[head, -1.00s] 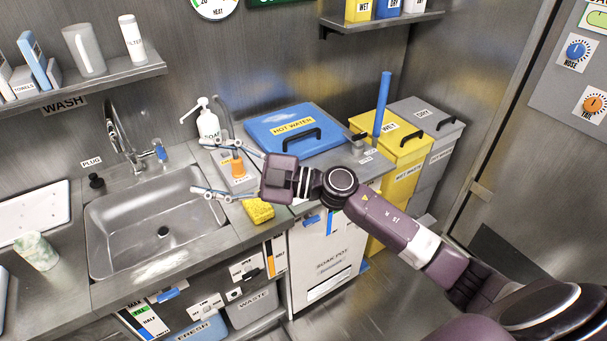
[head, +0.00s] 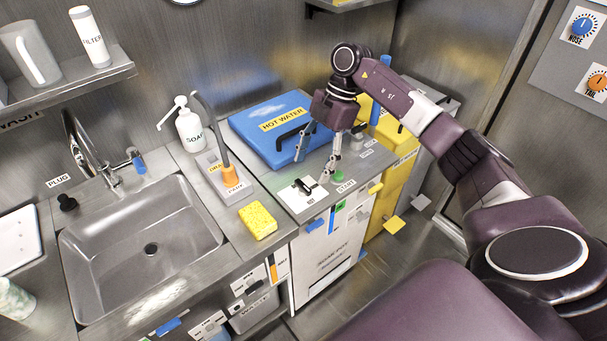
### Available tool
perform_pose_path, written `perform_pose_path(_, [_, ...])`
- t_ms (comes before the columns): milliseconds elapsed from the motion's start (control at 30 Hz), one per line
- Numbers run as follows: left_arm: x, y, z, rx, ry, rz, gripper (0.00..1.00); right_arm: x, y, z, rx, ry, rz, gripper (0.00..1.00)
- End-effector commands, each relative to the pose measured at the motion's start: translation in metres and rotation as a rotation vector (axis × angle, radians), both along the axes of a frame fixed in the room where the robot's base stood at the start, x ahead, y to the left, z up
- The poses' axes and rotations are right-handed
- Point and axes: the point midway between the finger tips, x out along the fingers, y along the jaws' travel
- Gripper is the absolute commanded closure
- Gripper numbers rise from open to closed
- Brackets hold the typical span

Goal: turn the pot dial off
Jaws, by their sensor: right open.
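The soak pot (head: 325,255) is a white-fronted unit with a blue HOT WATER lid (head: 262,122) on top. A black knob (head: 306,187) on a white plate sits at the front left of its top panel and looks like the pot dial. Its exact setting is too small to read. A green START button (head: 338,176) is to its right. My right gripper (head: 313,168) points down above the panel, fingers apart and empty. Its fingertips are just behind the knob and button in the picture; I cannot tell whether they touch anything. My left gripper is out of view.
The sink (head: 140,245) is further left. Yellow and grey bins are to the right, partly behind my arm.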

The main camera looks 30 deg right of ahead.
Motion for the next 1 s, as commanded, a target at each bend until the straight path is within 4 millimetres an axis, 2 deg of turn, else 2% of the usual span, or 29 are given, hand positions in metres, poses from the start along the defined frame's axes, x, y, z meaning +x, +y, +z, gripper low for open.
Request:
perform_pose_path(33, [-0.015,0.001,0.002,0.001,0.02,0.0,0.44,-0.001,0.004,-0.008,0.001,0.003,0.002,0.41])
perform_pose_path(100, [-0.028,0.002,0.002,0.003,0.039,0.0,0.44,-0.001,0.009,-0.019,0.002,0.002,0.003,0.41])
perform_pose_path(200, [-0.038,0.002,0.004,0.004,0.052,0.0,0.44,-0.001,0.015,-0.032,0.003,0.0,0.002,0.41])
perform_pose_path(300, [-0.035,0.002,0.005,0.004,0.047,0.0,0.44,-0.001,0.018,-0.041,0.002,-0.001,0.002,0.41])
perform_pose_path(400, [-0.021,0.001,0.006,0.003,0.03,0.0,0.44,-0.001,0.02,-0.045,0.002,-0.002,0.001,0.41])
perform_pose_path(533, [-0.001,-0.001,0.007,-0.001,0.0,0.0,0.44,-0.001,0.02,-0.047,0.002,-0.003,0.002,0.41])
perform_pose_path(667, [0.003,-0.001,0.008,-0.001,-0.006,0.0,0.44,-0.001,0.02,-0.047,0.002,-0.003,0.002,0.41])
perform_pose_path(1000, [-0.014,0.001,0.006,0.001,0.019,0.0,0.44,-0.001,0.02,-0.047,0.002,-0.003,0.002,0.78])
